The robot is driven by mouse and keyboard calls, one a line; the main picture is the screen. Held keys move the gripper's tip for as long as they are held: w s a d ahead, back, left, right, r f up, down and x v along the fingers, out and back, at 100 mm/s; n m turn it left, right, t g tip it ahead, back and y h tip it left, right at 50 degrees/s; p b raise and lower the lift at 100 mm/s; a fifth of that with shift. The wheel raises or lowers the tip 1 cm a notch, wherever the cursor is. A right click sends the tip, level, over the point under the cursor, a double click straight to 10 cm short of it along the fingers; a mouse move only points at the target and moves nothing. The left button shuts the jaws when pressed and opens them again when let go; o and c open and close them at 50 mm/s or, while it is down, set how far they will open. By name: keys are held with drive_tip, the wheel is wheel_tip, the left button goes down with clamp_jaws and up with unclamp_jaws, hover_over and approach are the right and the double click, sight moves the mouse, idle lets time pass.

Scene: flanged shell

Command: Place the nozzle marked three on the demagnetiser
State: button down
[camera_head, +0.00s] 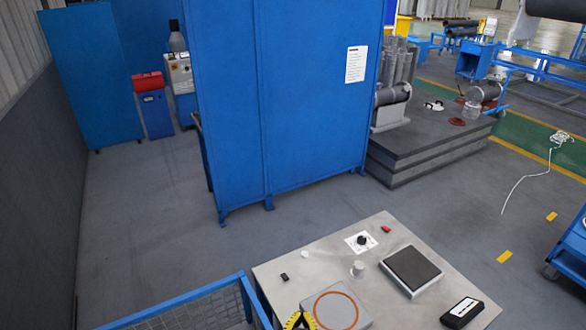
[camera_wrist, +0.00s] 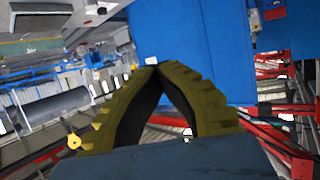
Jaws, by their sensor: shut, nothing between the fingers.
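A small pale grey cylinder (camera_head: 358,268), which may be a nozzle, stands upright on the metal bench top (camera_head: 318,276). No number is readable on it. Right of it is a block with a dark top plate (camera_head: 411,268). In front is a grey plate with an orange ring (camera_head: 337,310). I cannot tell from markings which of these two is the demagnetiser. My yellow and black gripper (camera_wrist: 156,68) is shut, its fingertips meeting with nothing between them. A yellow and black part, likely my gripper, shows at the head view's bottom edge, beside the ringed plate.
The bench also bears a black knob on a white label (camera_head: 361,241), a red piece (camera_head: 386,229), a small black piece (camera_head: 284,277), a small white piece (camera_head: 305,254) and a black device (camera_head: 462,312). A blue mesh rail (camera_head: 195,308) borders it. A tall blue cabinet (camera_head: 290,100) stands behind.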

drive_tip(key=s+a+r+y+p, duration=0.1)
drive_tip(key=s+a+r+p, duration=0.1)
drive_tip(key=s+r+p, duration=0.5)
drive_tip(key=shift+s+r+n+p, duration=0.15)
drive_tip(key=shift+r+n+p, duration=0.25)
drive_tip(key=shift+p, duration=1.75)
drive_tip(key=shift+a, duration=0.1)
